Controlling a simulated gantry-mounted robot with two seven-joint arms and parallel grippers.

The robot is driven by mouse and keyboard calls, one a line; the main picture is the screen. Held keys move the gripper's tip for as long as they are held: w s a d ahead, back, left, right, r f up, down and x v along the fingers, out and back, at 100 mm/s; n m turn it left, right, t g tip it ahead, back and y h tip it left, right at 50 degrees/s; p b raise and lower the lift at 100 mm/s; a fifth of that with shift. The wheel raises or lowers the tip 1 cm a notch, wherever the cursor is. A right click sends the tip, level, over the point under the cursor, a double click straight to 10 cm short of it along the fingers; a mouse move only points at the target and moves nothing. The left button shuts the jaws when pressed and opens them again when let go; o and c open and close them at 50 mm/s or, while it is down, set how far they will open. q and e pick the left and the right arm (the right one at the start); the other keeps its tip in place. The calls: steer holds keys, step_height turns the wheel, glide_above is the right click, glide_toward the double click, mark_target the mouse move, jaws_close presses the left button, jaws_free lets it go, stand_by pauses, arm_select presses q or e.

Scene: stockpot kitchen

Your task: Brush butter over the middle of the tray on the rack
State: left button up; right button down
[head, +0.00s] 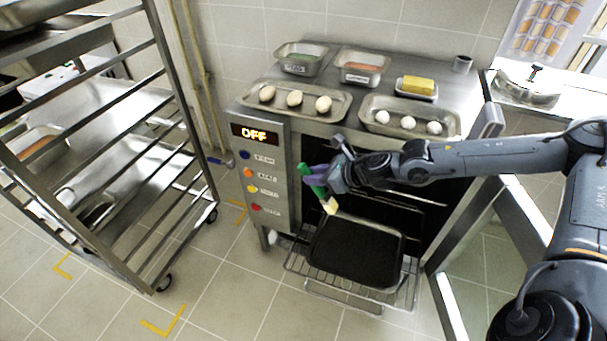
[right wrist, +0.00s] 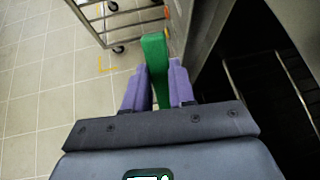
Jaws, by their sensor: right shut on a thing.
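My right gripper (head: 315,179) is shut on the green handle of a brush (head: 330,206) with pale bristles pointing down. In the right wrist view the green handle (right wrist: 155,62) sits between the purple fingers (right wrist: 154,88). The bristles are above the back left part of a dark tray (head: 356,251); I cannot tell whether they touch it. The tray lies on a wire rack (head: 300,268) pulled out of the oven. A yellow block of butter (head: 419,84) sits in a small dish on the oven top. My left gripper is not in view.
The oven door (head: 452,310) stands open at the right. On the oven top are two trays of pale dough pieces (head: 294,98) and two labelled tins (head: 362,68). A tall metal trolley (head: 120,190) stands at the left, with free floor before it.

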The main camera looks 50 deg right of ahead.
mark_target(332, 199)
steer(key=d+f+b, duration=0.1)
steer(key=f+b, duration=0.1)
steer(key=f, duration=0.1)
steer(key=s+f+b, duration=0.1)
steer(key=f+b, duration=0.1)
steer(key=f, duration=0.1)
steer(key=s+d+f+b, duration=0.1)
steer(key=f+b, duration=0.1)
steer(key=f, duration=0.2)
steer(key=shift+d+b, duration=0.3)
steer(key=shift+b, duration=0.1)
steer(key=shift+f+b, duration=0.3)
steer(key=shift+f, duration=0.05)
arm_select(q)
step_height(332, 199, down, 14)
steer(key=b, duration=0.4)
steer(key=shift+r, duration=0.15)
arm_select(e)
step_height(332, 199, down, 6)
steer(key=shift+a+r, duration=0.15)
steer(key=shift+r, duration=0.1)
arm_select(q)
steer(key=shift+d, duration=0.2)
